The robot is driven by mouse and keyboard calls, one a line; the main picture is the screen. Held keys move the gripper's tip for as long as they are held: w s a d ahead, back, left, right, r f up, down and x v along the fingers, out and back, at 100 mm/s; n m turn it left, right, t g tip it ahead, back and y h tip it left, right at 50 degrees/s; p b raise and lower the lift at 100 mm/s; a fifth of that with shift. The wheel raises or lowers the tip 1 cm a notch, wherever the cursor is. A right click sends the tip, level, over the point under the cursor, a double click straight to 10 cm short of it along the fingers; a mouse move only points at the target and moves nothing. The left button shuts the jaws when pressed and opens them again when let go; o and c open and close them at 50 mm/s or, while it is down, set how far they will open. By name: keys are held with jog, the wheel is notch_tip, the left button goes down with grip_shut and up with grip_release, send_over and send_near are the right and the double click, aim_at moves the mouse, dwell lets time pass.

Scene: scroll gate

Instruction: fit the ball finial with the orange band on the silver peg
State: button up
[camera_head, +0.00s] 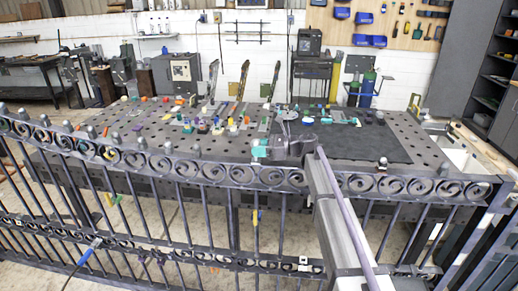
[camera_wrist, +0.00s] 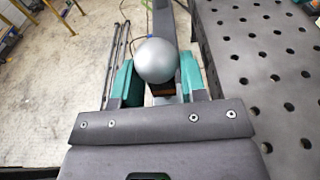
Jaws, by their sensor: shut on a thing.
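My gripper (camera_wrist: 158,82) is shut on a ball finial (camera_wrist: 155,60), a smooth silver-grey ball with a narrow orange-brown band (camera_wrist: 162,91) below it. The teal finger pads are on either side of it. In the head view my gripper (camera_head: 262,149) is at the top rail of the scroll gate (camera_head: 175,165), right of the gate's left run of finials. The held ball is too small to make out clearly there. I cannot pick out the silver peg in either view. In the wrist view a dark bar runs behind the ball, and the ball hides what lies below it.
Several grey finials (camera_head: 142,143) stand along the gate's top rail. Behind the gate is a perforated table (camera_head: 215,148), also in the wrist view (camera_wrist: 262,60), bearing many small coloured parts and a dark mat (camera_head: 370,143). Open floor (camera_wrist: 75,75) shows at left in the wrist view.

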jog(key=shift+f+b, duration=0.8)
jog(key=shift+f, duration=0.05)
